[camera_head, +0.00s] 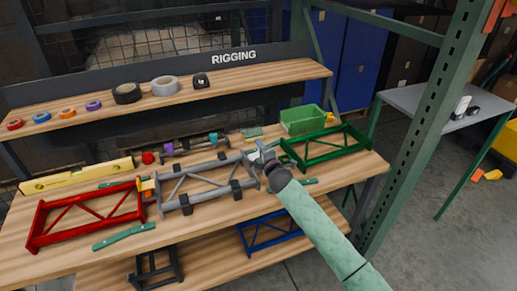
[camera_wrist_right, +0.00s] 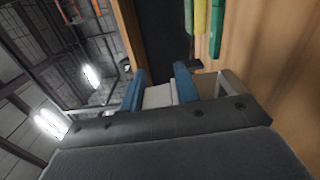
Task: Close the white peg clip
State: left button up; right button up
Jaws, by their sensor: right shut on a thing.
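My right gripper (camera_head: 264,152) is at the right end of the grey truss frame (camera_head: 212,163) on the bench. In the right wrist view its two blue fingers (camera_wrist_right: 160,88) are shut on a pale, whitish block (camera_wrist_right: 159,97), which looks like the white peg clip. Its hinge and latch cannot be made out, and in the head view the gripper mostly hides it. The grey frame lies flat with dark clamps on its bars. My left gripper is out of view.
A green truss (camera_head: 325,148) and a green bin (camera_head: 302,119) lie close to the right. A red truss (camera_head: 88,213), a yellow level (camera_head: 77,175) and a green-handled tool (camera_head: 124,236) lie left. A shelf with tape rolls (camera_head: 164,86) runs behind. A green post (camera_head: 425,130) stands right.

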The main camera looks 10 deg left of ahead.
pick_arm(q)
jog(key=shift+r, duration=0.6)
pick_arm(e)
jog(key=shift+f+m, duration=0.2)
jog(key=shift+m, duration=0.3)
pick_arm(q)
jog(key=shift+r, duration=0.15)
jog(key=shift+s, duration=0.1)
pick_arm(e)
jog(key=o, duration=0.9)
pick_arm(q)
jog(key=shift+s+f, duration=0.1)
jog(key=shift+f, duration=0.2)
pick_arm(e)
jog(key=shift+d, duration=0.15)
jog(key=shift+s+d+f+b, duration=0.15)
jog(key=shift+s+d+b, duration=0.1)
jog(key=shift+s+b, duration=0.05)
jog(key=b+v, duration=0.1)
jog(key=v, duration=0.4)
jog(key=shift+s+d, duration=0.15)
jog(key=shift+s, duration=0.15)
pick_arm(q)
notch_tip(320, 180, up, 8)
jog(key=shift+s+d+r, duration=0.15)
pick_arm(e)
jog(key=shift+s+d, duration=0.3)
jog(key=shift+s, duration=0.2)
